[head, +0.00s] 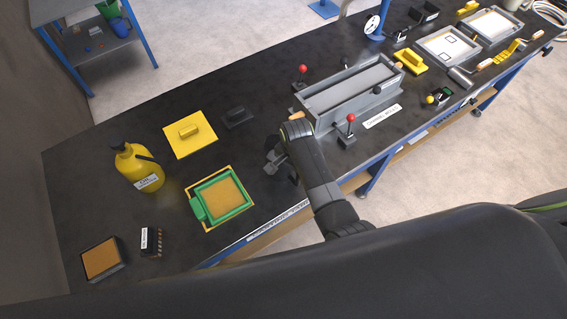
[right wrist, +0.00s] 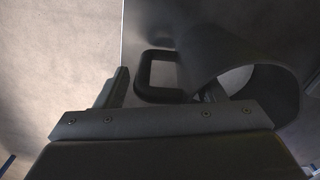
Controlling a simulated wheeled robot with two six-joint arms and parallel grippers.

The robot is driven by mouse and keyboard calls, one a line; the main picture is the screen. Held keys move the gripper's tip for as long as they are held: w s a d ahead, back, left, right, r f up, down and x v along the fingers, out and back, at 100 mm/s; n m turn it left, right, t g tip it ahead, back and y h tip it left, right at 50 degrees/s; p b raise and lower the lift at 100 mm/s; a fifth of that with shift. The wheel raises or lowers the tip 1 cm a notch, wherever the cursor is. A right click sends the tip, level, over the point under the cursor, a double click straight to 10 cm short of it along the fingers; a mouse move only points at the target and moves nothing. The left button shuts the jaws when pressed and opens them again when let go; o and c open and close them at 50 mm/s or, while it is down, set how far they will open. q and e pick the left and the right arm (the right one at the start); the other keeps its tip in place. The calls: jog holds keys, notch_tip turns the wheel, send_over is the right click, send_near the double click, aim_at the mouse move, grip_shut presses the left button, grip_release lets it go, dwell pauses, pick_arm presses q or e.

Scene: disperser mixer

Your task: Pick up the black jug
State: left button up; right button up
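The black jug (right wrist: 225,55) shows in the right wrist view as a dark, wide-mouthed cylinder. Its squared loop handle (right wrist: 149,70) points left. My right gripper (right wrist: 168,82) appears open, with the handle in front of it, between the finger lines in the picture. I cannot tell whether a finger touches it; the right finger is partly lost against the dark jug. In the head view my right gripper (head: 274,162) is over the front part of the dark bench, and I cannot make out the jug, which may be behind my arm. My left gripper is not in view.
On the bench (head: 95,165), a yellow jug (head: 137,167) stands left, with a green-framed tray (head: 220,197) and a yellow plate (head: 190,133) nearby. A grey channel mould (head: 350,92) lies right of my gripper. A red-knobbed lever (head: 350,130) stands close to my arm.

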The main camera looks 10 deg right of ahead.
jog(key=shift+f, duration=0.1)
grip_shut()
jog(key=shift+w+a, duration=0.1)
